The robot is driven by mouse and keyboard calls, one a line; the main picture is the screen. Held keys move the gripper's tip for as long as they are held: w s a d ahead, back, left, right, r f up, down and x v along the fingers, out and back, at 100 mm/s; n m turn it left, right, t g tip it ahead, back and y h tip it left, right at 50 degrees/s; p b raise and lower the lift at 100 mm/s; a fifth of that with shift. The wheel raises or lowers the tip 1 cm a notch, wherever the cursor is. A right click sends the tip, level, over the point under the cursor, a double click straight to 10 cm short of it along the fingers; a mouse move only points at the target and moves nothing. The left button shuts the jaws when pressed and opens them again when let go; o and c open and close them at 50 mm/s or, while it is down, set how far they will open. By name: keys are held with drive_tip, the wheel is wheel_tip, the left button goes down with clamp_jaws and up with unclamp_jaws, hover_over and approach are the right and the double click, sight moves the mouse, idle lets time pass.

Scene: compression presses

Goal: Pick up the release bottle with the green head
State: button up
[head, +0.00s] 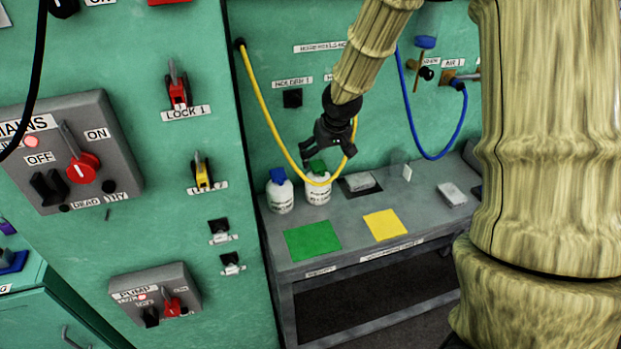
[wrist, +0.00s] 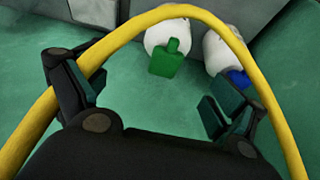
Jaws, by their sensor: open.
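The release bottle with the green head (head: 318,190) stands upright on the grey bench by the back wall, white with a dark printed label. In the wrist view this bottle (wrist: 168,36) shows at the top middle, its green head toward me, between the directions of my two fingers. My gripper (head: 328,152) is just above the green head in the head view, empty and open. In the wrist view my gripper (wrist: 152,98) has its fingers spread wide, with nothing between the pads. The bottle appears beyond the fingertips.
A white bottle with a blue head (head: 280,196) stands close left. A yellow hose (head: 270,118) loops past my gripper and the green-headed bottle; in the wrist view it arcs across my fingers, contact unclear. Green (head: 313,240) and yellow (head: 384,225) squares mark the bench front.

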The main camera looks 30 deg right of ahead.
sight(319, 165)
drive_tip(key=shift+w+f, duration=0.15)
drive_tip(key=shift+w, duration=0.15)
drive_tip(key=shift+w+f, duration=0.15)
drive_tip(key=shift+f, duration=0.15)
drive_tip(key=x, duration=0.3)
drive_tip(key=shift+d+f+p, duration=0.1)
drive_tip(key=shift+f+p, duration=0.05)
drive_tip(key=shift+p, duration=0.15)
drive_tip(key=shift+p+x, duration=0.5)
drive_tip(key=shift+x, duration=1.4)
drive_tip(key=shift+w+a+f, duration=0.1)
drive_tip(key=shift+w+f, duration=0.2)
drive_tip(key=shift+f, duration=0.25)
drive_tip(key=shift+w+a+f, duration=0.15)
drive_tip(key=shift+w+f, duration=0.15)
drive_tip(key=shift+f, duration=0.3)
drive_tip(key=shift+c, duration=0.5)
drive_tip(key=c, duration=1.3)
drive_tip(key=shift+r, duration=0.2)
